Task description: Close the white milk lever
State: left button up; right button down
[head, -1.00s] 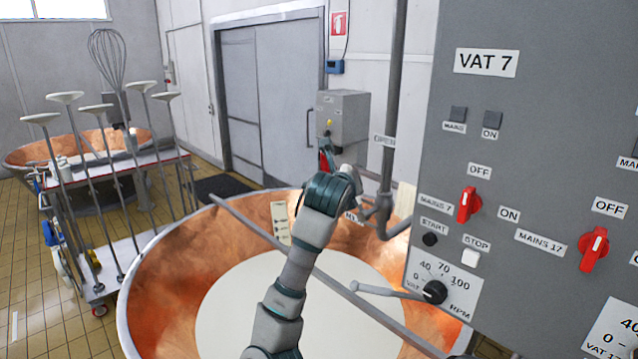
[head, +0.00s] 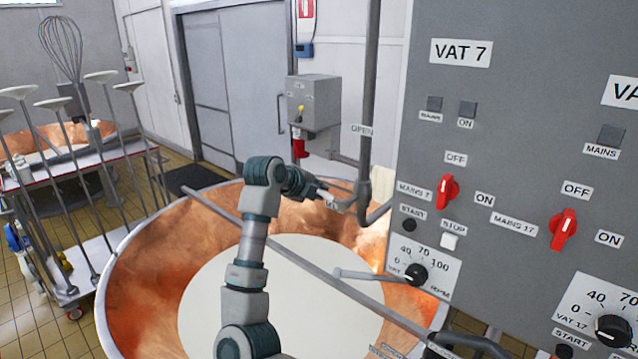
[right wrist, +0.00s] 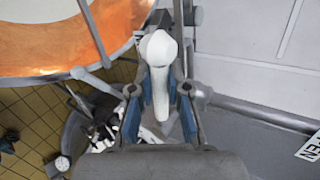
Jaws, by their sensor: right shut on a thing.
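The white milk lever (right wrist: 160,60) has a rounded white head and a tapering shaft in the right wrist view. My right gripper (right wrist: 158,98) is shut on it, with a blue-padded finger on each side of the shaft. In the head view my right gripper (head: 345,197) is beside the grey vertical pipe (head: 369,90), above the far right rim of the copper vat. The lever is too small and covered there to make out clearly. My left gripper is not in view.
The copper vat (head: 150,250) holds white liquid (head: 270,300), and a grey bar (head: 330,280) crosses above it. The control panel (head: 520,130) stands close on the right. An OPEN label (head: 361,130) is by the pipe. A trolley with several ladle-like tools (head: 70,180) stands left.

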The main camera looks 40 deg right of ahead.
jog(key=shift+w+f+n+g, duration=0.15)
jog(key=shift+f+n+g, duration=0.3)
jog(key=shift+f, duration=0.35)
jog(key=c, duration=1.4)
grip_release()
jog(key=shift+o, duration=1.4)
jog(key=shift+w, duration=0.2)
jog(key=shift+s, duration=0.1)
jog(key=v, duration=1.2)
jog(key=shift+w, duration=0.3)
jog(key=shift+f, duration=0.15)
